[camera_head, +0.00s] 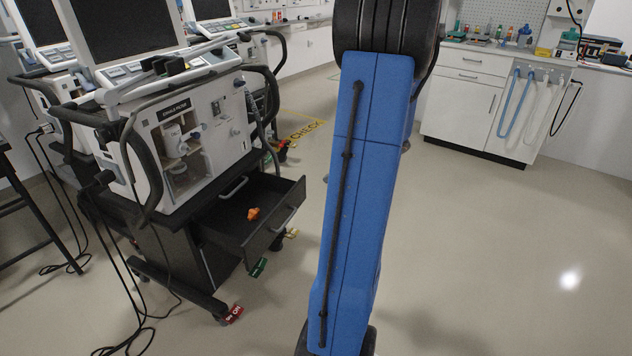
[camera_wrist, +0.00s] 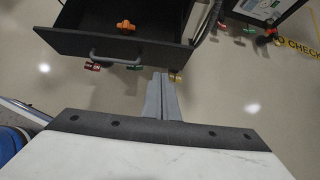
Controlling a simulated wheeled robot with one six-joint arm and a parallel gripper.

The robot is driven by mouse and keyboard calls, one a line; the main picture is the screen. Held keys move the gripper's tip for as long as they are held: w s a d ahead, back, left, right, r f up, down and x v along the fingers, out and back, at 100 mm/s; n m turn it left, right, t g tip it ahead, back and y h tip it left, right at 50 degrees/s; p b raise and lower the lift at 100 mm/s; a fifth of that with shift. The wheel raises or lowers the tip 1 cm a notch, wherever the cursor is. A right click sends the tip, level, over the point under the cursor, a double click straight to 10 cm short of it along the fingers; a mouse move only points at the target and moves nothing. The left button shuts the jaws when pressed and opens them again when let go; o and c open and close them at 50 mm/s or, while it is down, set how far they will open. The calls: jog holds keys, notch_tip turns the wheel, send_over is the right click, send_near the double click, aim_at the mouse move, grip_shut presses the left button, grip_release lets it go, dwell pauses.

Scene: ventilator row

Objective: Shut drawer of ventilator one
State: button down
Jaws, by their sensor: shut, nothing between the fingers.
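The nearest ventilator (camera_head: 185,140) stands on a black wheeled cart at the left in the head view. Its dark drawer (camera_head: 282,232) is pulled out under the machine, with a grey bar handle (camera_head: 284,220) on its front. An orange object (camera_head: 253,214) lies inside. In the wrist view the open drawer (camera_wrist: 70,42) fills the upper left, with its handle (camera_wrist: 115,62) towards me and the orange object (camera_wrist: 126,26) inside. My gripper (camera_wrist: 161,78) is shut and empty, near the drawer front's right end; I cannot tell whether it touches. The head view does not show my gripper.
More ventilators stand behind the nearest one. Dark cables (camera_head: 85,240) hang to the floor at the left. Red and green tagged pedals or casters (camera_head: 234,314) show low on the cart. A white cabinet (camera_head: 465,95) stands at the back. The floor (camera_head: 500,240) at the right is clear.

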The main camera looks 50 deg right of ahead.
aim_at(296, 188)
jog(key=shift+w+a+r+x, duration=0.1)
jog(key=shift+w+r+x, duration=0.25)
jog(key=shift+x, duration=1.65)
jog(key=shift+w+a+r+x, duration=0.1)
jog(key=shift+w+r+x, duration=0.25)
jog(key=shift+x, duration=1.65)
jog(key=shift+w+a+r+x, duration=0.1)
jog(key=shift+w+r+x, duration=0.25)
jog(key=shift+x, duration=1.7)
jog(key=w+a, duration=0.2)
jog(key=w, duration=0.6)
jog(key=w+a, duration=0.2)
jog(key=w, duration=0.6)
jog(key=shift+w+a, duration=0.25)
jog(key=shift+w, duration=0.05)
jog(key=shift+s, duration=0.15)
